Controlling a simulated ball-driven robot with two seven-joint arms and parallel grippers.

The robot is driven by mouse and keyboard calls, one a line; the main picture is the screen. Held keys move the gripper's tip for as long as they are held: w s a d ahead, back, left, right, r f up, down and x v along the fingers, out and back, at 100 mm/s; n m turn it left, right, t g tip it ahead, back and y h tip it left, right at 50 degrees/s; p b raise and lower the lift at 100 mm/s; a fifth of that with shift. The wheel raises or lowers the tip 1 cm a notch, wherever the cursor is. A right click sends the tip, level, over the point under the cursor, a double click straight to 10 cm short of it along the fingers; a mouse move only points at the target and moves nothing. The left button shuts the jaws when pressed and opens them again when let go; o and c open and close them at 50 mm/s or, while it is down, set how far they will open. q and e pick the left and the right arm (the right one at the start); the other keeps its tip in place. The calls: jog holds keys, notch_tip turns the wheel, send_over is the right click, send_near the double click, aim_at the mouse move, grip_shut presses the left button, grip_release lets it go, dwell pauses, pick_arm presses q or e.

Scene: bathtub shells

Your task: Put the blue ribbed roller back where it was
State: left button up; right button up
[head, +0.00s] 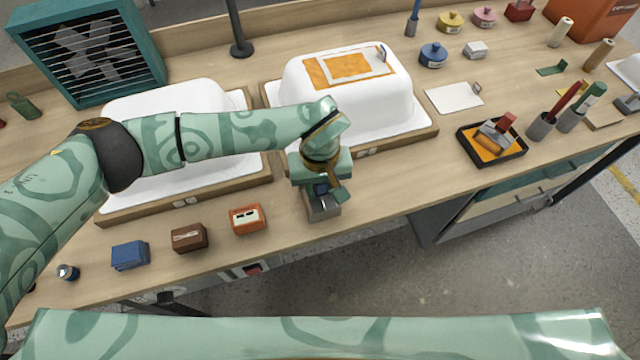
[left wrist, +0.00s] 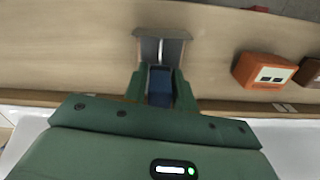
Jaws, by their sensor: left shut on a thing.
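My left gripper (head: 328,192) points down near the front edge of the bench, shut on a blue piece, which I take to be the blue ribbed roller (head: 320,188). In the left wrist view the roller (left wrist: 160,86) shows as a dark blue block between the green fingers; its ribs cannot be made out. A grey metal piece (head: 322,208) with two flat plates lies right at the fingertips. It also shows in the left wrist view (left wrist: 162,47), in line with the roller. I cannot tell whether the roller touches it or sits in it. My right gripper is not in view.
An orange block (head: 247,218), a brown block (head: 189,237) and a blue block (head: 130,254) line the front edge left of the gripper. Two white tub shells (head: 345,85) stand on wooden boards behind. A black tray (head: 491,148) stands right; bare bench lies between.

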pick_arm(q)
jog(key=o, duration=0.5)
jog(key=shift+f, duration=0.1)
jog(key=o, duration=0.4)
jog(key=shift+r, duration=0.35)
notch_tip(320, 180, up, 12)
jog(key=shift+f+p, duration=0.15)
jog(key=shift+p, duration=0.7)
jog(key=shift+s+f, duration=0.1)
jog(key=shift+s, duration=0.05)
